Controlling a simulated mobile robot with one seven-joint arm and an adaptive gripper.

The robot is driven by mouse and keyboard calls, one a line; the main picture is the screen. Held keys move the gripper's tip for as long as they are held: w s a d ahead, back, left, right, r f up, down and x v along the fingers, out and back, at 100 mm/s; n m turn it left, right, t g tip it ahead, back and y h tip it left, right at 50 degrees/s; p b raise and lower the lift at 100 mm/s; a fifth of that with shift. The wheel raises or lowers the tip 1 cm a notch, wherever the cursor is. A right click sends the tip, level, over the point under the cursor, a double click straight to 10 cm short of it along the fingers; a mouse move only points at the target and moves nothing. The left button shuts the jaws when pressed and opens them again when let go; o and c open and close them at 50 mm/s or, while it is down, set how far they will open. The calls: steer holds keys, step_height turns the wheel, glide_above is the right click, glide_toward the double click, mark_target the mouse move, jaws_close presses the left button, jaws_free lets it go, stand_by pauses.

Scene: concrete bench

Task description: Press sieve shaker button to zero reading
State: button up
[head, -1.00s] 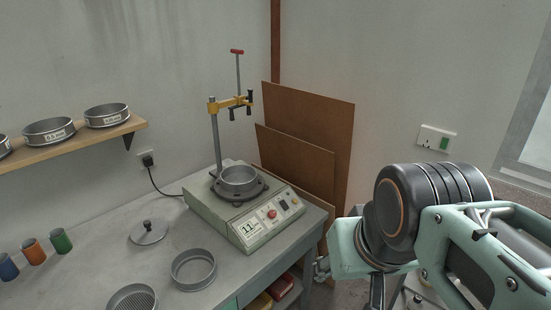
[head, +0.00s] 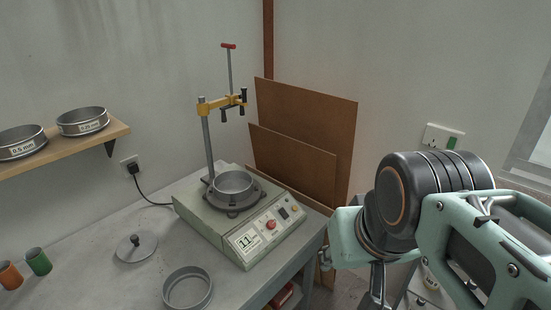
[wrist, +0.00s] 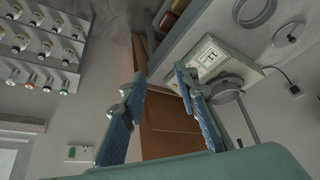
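The sieve shaker (head: 190,207) is a grey-green box on the bench with a sieve (head: 233,184) on top and a clamp post (head: 208,145). In the wrist view the shaker (wrist: 228,62) shows sideways beyond my right-hand fingertip. My gripper (wrist: 161,82) is open and empty, apart from the shaker. In the head view my arm stands right of the shaker and mostly hides the gripper.
A loose lid (head: 137,248) and an empty sieve ring (head: 188,289) lie on the bench (head: 90,265). Orange (head: 10,275) and green (head: 39,262) cups stand at left. A shelf (head: 115,132) holds sieves. Brown boards (head: 305,120) lean behind the shaker.

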jaws_close()
steer(key=shift+w, duration=0.1)
stand_by(1.1)
